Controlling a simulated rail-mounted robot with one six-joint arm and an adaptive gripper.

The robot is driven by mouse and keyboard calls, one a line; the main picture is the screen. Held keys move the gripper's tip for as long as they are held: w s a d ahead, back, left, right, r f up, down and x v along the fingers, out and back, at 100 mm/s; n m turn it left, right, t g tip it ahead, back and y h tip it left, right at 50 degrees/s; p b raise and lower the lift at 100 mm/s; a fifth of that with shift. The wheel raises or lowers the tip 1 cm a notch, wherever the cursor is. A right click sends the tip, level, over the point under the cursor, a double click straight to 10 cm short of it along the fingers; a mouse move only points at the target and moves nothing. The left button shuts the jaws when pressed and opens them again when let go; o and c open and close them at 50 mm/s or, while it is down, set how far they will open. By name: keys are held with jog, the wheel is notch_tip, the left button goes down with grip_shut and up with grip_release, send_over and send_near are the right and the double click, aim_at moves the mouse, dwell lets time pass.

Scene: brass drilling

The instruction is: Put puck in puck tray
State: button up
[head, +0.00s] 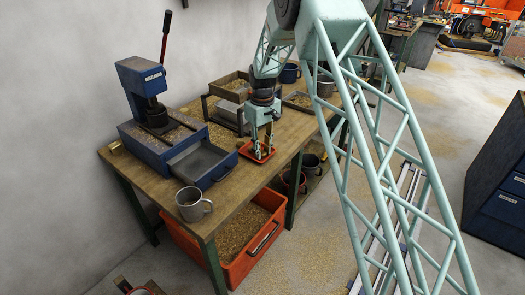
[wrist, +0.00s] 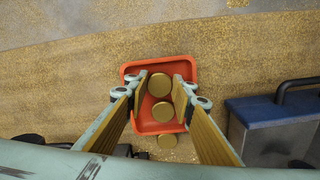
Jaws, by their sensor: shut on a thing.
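My gripper (head: 263,153) points down over the small orange-red puck tray (head: 246,151) on the wooden bench. In the wrist view, my gripper (wrist: 160,84) is shut on a round brass puck (wrist: 160,86), with a finger on each side. The held puck appears over the inside of the tray (wrist: 126,118); I cannot tell whether it touches the tray floor. A second brass puck (wrist: 163,112) lies in the tray, nearer the bottom of the wrist view. A third (wrist: 167,142) is just outside the tray's lower rim. The pucks are hard to make out in the head view.
The blue lever press (head: 145,92) and its grey open drawer (head: 201,160) stand left of the tray. A metal mug (head: 191,204) is near the bench's front edge. A shelved rack (head: 229,112) is behind the tray. A large orange bin (head: 238,235) of shavings sits under the bench (head: 225,200).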

aim_at(263, 153)
jog(key=shift+f, duration=0.15)
jog(key=o, duration=0.9)
jog(key=shift+r, duration=0.2)
jog(key=shift+r+p, duration=0.65)
jog(key=shift+r, duration=5.35)
jog(key=shift+r, duration=0.1)
